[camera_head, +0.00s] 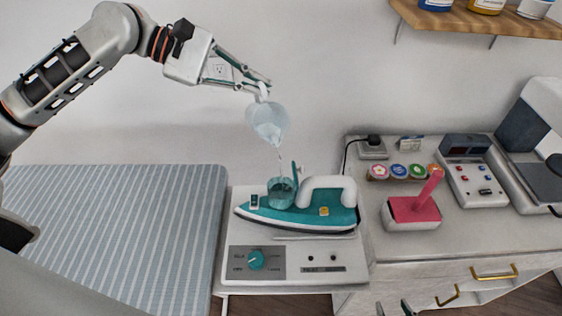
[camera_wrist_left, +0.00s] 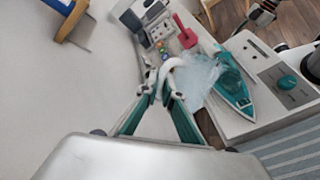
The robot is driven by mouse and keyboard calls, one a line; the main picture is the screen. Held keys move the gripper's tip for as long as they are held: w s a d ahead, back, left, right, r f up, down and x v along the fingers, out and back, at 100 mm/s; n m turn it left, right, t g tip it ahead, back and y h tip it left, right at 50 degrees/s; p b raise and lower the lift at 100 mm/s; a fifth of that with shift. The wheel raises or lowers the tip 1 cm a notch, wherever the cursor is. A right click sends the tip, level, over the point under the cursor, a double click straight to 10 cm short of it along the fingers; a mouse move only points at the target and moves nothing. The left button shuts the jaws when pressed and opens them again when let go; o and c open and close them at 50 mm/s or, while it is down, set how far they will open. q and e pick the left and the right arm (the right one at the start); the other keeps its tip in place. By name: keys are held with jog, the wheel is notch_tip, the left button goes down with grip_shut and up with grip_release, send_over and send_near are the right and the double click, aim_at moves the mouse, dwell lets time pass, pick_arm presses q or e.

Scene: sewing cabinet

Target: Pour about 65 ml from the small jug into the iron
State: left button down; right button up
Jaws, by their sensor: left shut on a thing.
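My left gripper (camera_head: 262,86) is shut on the handle of the small jug (camera_head: 268,122), a clear vessel with a white handle. The jug is tilted over the iron (camera_head: 316,212), and a thin stream runs down from it to the iron's teal translucent tank (camera_head: 282,193). The teal and white iron rests on a station with a dial (camera_head: 256,260). In the left wrist view, the gripper (camera_wrist_left: 160,92) holds the jug's handle, with the blurred jug body (camera_wrist_left: 198,78) beside the iron (camera_wrist_left: 232,82). The exact liquid level cannot be read.
A striped ironing pad (camera_head: 120,235) lies to the left. On the right, the cabinet top holds a pink-topped box (camera_head: 412,211), several round pots (camera_head: 398,171) and a white device with buttons (camera_head: 470,180). A wooden shelf (camera_head: 480,22) hangs above.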

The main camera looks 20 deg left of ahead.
aim_at(263, 109)
pick_arm(q)
jog(key=w+a+f+n+g+h, duration=0.2)
jog(key=w+a+f+n+h, duration=0.1)
jog(key=f, duration=0.4)
jog(key=shift+w+a+n+h, duration=0.25)
jog(key=shift+w+n+h, duration=0.15)
jog(key=shift+w+n, duration=0.3)
jog(key=shift+f, duration=0.1)
dwell(0.5)
jog(key=shift+f, duration=0.1)
dwell(0.6)
